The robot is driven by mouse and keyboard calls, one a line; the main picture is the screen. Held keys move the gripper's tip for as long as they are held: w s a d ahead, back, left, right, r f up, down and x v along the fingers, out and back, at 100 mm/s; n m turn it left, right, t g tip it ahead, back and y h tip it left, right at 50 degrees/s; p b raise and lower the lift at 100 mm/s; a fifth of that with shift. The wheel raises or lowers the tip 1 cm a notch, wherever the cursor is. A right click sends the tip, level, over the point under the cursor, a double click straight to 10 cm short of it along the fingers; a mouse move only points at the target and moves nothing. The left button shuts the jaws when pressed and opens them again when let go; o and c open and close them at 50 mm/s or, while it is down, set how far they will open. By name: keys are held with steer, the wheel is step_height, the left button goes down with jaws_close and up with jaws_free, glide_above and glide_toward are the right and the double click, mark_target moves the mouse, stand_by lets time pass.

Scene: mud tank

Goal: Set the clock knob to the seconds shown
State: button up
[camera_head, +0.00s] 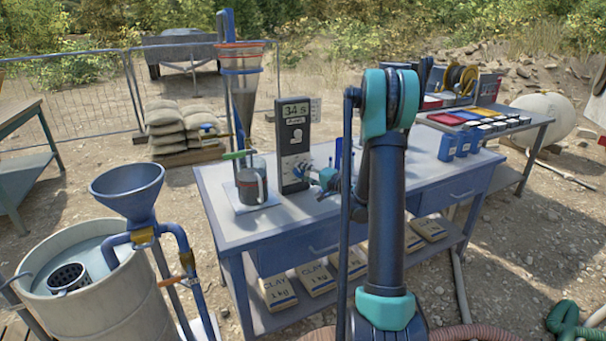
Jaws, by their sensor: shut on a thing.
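The clock (294,150) is a tall dark upright panel on the blue-legged table. Its display (295,111) reads "34 s", with a small label below it and a dark round part with a white centre further down. Near its foot is a lighter plate (288,170) with small markings too fine to read. My gripper (306,171) reaches in from the right at this plate and is shut on the clock knob. The gripper covers the knob, so its pointer setting cannot be seen.
A grey mug-like cup (248,187) stands on a white pad left of the clock, below a tall funnel (243,84) on a stand. My arm blocks part of the tabletop.

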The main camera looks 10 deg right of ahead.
steer(key=o, duration=1.2)
steer(key=shift+c, duration=0.2)
steer(key=v, duration=1.2)
